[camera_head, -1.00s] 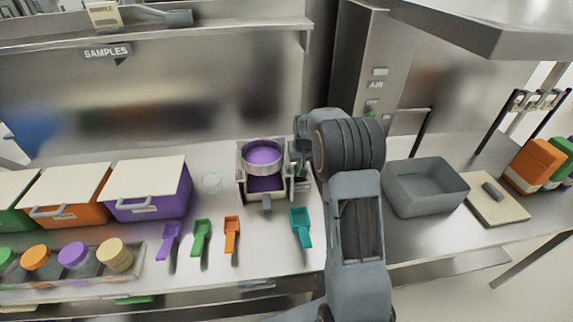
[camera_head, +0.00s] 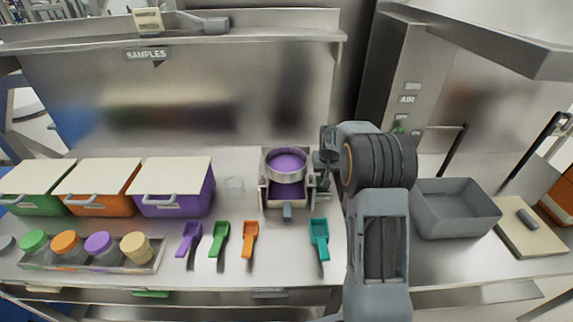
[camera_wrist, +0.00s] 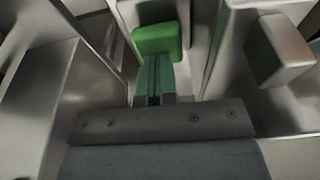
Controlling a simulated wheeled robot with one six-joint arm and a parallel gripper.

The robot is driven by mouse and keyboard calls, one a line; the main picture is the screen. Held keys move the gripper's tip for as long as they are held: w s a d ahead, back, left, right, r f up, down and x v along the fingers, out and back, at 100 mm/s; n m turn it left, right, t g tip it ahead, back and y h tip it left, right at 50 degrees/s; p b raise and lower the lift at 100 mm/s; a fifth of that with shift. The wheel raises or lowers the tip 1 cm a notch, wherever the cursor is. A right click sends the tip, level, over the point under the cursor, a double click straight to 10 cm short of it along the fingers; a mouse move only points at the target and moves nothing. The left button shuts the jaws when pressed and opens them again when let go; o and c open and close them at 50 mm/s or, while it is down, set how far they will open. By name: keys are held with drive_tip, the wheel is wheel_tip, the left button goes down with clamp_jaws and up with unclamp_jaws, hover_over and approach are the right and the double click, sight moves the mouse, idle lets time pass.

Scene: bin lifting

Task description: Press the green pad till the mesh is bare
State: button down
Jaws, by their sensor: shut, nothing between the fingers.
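A round metal sieve (camera_head: 286,177) sits on a small shaker stand (camera_head: 264,192) in the head view. Purple material (camera_head: 286,162) covers its mesh, and more purple shows in the tray below. The green pad (camera_wrist: 157,40) is in the upper middle of the wrist view. My gripper (camera_wrist: 155,62) is shut and empty, with its fingertips at the pad's lower edge; I cannot tell whether they press it. In the head view my wrist is just right of the stand and hides the pad.
Lidded green, orange and purple bins (camera_head: 176,205) stand at the left, with a rack of capped jars (camera_head: 100,262) in front. Several coloured scoops (camera_head: 219,238) lie on the bench. A grey open bin (camera_head: 452,225) stands right of my arm.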

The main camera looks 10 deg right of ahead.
drive_tip(key=shift+f, duration=0.1)
idle(0.4)
idle(1.0)
idle(0.4)
idle(1.0)
drive_tip(key=shift+f+b, duration=0.1)
drive_tip(key=shift+b, duration=0.3)
drive_tip(key=shift+f+b, duration=0.55)
drive_tip(key=shift+f, duration=0.25)
drive_tip(key=shift+r+p, duration=0.65)
drive_tip(key=shift+r, duration=0.35)
drive_tip(key=shift+f, duration=0.1)
idle(0.5)
